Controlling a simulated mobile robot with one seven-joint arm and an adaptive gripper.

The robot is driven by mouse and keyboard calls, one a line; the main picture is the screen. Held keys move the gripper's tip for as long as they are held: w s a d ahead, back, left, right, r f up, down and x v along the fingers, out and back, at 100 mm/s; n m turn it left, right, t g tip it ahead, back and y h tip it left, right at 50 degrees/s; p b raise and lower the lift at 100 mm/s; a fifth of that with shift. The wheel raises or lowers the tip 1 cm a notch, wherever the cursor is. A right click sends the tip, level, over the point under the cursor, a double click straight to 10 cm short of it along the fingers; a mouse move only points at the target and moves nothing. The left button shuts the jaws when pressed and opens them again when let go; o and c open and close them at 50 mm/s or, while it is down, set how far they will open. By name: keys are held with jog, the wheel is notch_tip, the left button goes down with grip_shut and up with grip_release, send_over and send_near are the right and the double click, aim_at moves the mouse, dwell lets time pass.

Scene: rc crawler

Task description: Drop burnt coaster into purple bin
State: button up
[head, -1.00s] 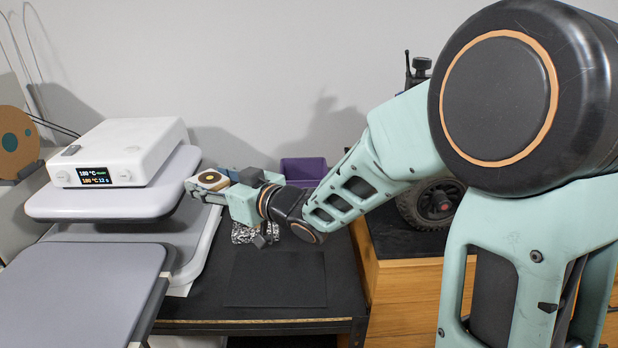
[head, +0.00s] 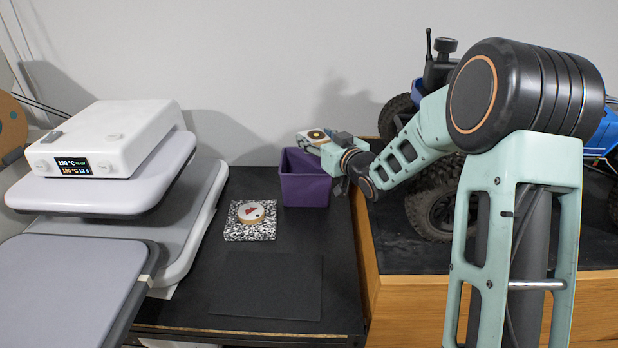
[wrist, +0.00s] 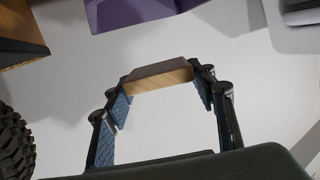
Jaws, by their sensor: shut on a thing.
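The burnt coaster (head: 314,134) is a light tan piece with a dark round mark, held level above the purple bin (head: 304,190). In the wrist view its wooden edge (wrist: 160,79) shows between the two fingers. My gripper (head: 318,142) is shut on the coaster. It is over the bin's back right part, above the rim, and the coaster does not touch the bin. The bin stands upright and open on the black table; what is inside is hidden. In the wrist view the bin (wrist: 135,10) shows at the top edge, apart from the coaster.
A round coaster (head: 250,212) lies on a speckled block (head: 250,231) left of the bin. The white heat press (head: 110,140) stands at the left. A wooden bench (head: 440,285) with a blue crawler (head: 600,130) is at the right. A dark mat (head: 268,285) lies in front.

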notch_tip(320, 180, down, 6)
jog(key=b, duration=0.2)
jog(key=shift+s+a+r+b, duration=0.1)
jog(key=shift+b, duration=0.2)
jog(key=o, duration=1.2)
jog(key=shift+r, duration=0.1)
notch_tip(320, 180, up, 10)
jog(key=shift+f, duration=0.1)
